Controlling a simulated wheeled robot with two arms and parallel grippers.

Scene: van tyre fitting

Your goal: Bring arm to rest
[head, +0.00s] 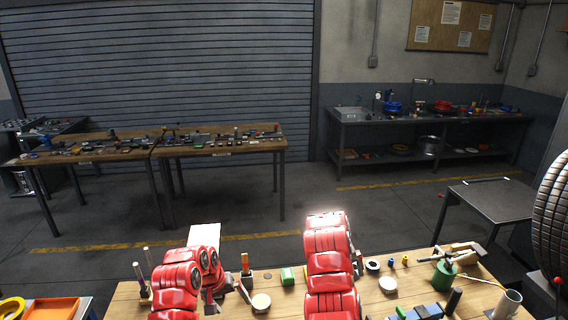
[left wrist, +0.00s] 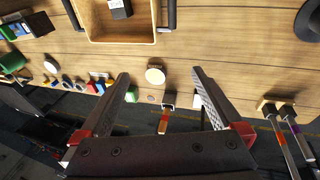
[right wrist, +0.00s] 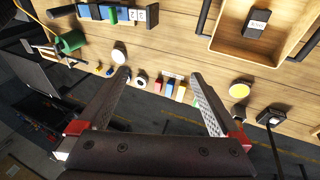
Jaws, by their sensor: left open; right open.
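My two red arms reach over the wooden workbench (head: 125,296) in the head view. My left gripper (head: 213,295) is low over the bench at the left, partly hidden by its arm. In the left wrist view my left gripper (left wrist: 160,74) is open and empty, with a cream round disc (left wrist: 155,74) in line with the gap. My right gripper (right wrist: 159,74) is open and empty in the right wrist view, above the bench.
A wooden tray (left wrist: 124,32) with dark handles stands on the bench; it also shows in the right wrist view (right wrist: 245,50). A green can (head: 444,272), a pale disc (head: 388,284) and a green block (head: 288,276) are on the bench. A tyre (head: 553,225) is at the far right.

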